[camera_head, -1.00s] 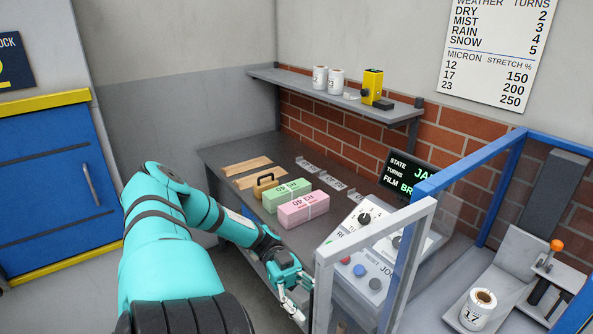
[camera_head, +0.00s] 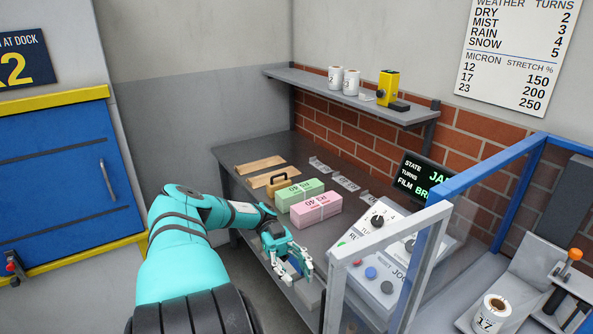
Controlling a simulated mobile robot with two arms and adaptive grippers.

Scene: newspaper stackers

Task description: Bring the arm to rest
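My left arm, teal with dark bands, reaches in from the bottom. Its gripper (camera_head: 292,268) hangs at the front edge of the dark workbench (camera_head: 262,142), left of the control panel. Its pale fingers look spread apart, with nothing clearly held between them. My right gripper is not in view.
A green bundle (camera_head: 300,190) and a pink bundle (camera_head: 316,209) lie on the bench beyond the gripper, beside a brown handled block (camera_head: 277,185). The sloped control panel (camera_head: 372,262) and framed clear guard (camera_head: 425,265) stand at right. Floor left of the bench is clear.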

